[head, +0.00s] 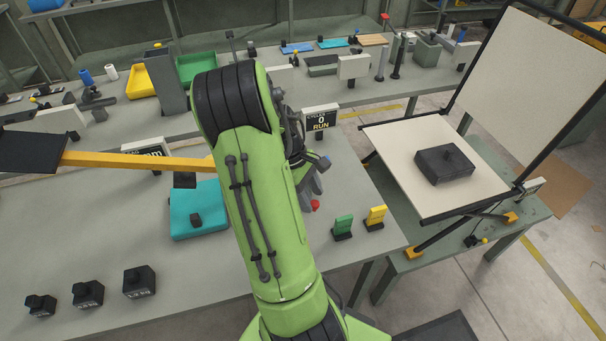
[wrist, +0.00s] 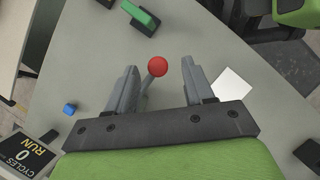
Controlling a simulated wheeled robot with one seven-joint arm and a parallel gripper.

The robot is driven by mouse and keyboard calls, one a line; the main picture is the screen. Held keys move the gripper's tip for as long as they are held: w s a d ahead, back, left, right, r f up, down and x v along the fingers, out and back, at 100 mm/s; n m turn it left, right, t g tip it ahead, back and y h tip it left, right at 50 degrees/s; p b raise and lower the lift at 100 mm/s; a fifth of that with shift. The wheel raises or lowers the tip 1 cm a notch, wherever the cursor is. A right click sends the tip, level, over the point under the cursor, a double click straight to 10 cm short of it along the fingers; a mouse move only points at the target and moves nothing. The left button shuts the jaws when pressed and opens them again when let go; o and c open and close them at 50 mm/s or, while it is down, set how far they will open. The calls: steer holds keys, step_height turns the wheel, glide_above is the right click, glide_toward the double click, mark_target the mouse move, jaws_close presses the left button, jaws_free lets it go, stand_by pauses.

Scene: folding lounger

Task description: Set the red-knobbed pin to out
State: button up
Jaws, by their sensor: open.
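The red knob (wrist: 157,66) shows between the fingertips of my gripper (wrist: 159,72) in the wrist view, with a short grey stem (wrist: 148,83) running down from it at a slant. The fingers are apart, one on each side of the knob, and a gap shows on both sides. I cannot tell how far the knob is below the tips. In the head view the red knob (head: 315,205) shows just below my gripper (head: 313,188), partly behind my green arm. The stem's base is hidden.
A RUN counter sign (head: 320,119) stands behind. The folding lounger (head: 387,155), carrying a dark block (head: 444,164), stands on a right-hand table.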

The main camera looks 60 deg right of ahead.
steer(key=p+v, duration=0.3)
steer(key=v, duration=1.1)
steer(key=shift+p, duration=0.35)
